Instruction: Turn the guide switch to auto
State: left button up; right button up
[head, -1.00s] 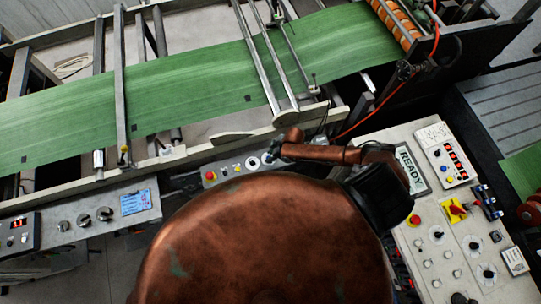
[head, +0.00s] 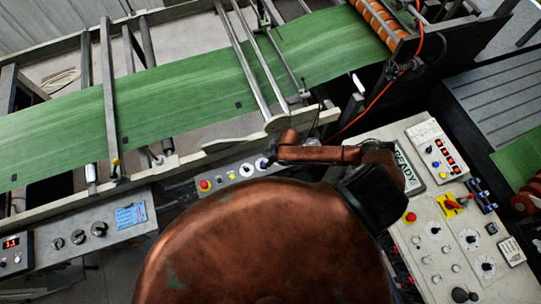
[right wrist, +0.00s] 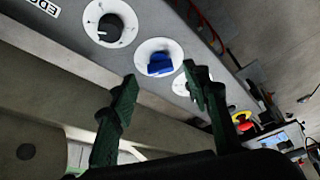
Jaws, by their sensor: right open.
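In the right wrist view, a blue knob (right wrist: 160,64) sits on a round white dial on a grey panel (right wrist: 225,78). A black knob (right wrist: 110,28) on another white dial is to its upper left. A third white dial (right wrist: 180,86) is partly hidden by a finger. My right gripper (right wrist: 159,73) is open and empty, its two green fingers on either side of the blue knob in the picture; I cannot tell whether they touch it. No guide label is readable. In the head view, the right gripper (head: 271,154) is at the small panel's right end. My left gripper is not in view.
The small panel has a red emergency button (head: 205,185). Green sack web (head: 180,95) runs over the machine behind a pale rail (head: 225,143). A control desk (head: 430,240) with a READY display (head: 408,168) stands right. An orange cable (head: 365,108) hangs nearby.

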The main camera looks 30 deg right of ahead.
jog(key=v, duration=0.9)
jog(key=shift+s+r, duration=0.15)
jog(key=shift+r, duration=0.1)
